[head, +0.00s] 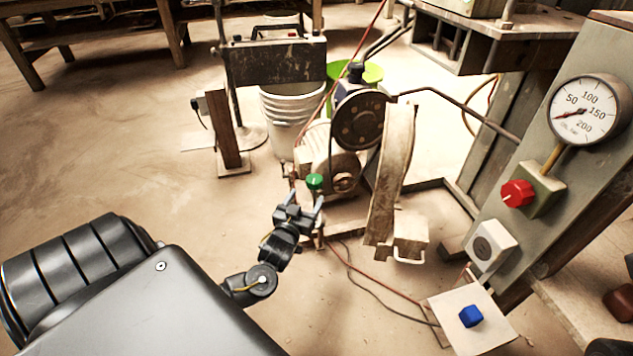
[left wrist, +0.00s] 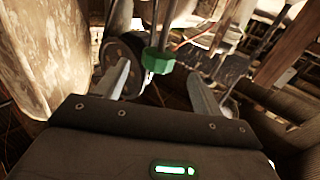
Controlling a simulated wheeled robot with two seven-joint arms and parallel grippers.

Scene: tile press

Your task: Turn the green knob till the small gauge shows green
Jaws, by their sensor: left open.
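The green knob (head: 314,182) stands on top of a thin upright stem beside the motor in the middle of the head view. My left gripper (head: 301,203) is open just in front of and below it. In the left wrist view the green knob (left wrist: 158,60) shows between and beyond the two spread fingers, with no contact that I can see. A round white gauge (head: 585,110) with numbers 50 to 200 is at the upper right, its needle low on the left. I see no green on its face and no separate small gauge. My right gripper is out of view.
A red knob (head: 517,194) sits below the gauge, and a blue knob (head: 470,316) is on a pale plate at the lower right. The motor (head: 325,158), a black wheel (head: 361,119) and a belt guard (head: 391,180) crowd the knob. Floor at left is open.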

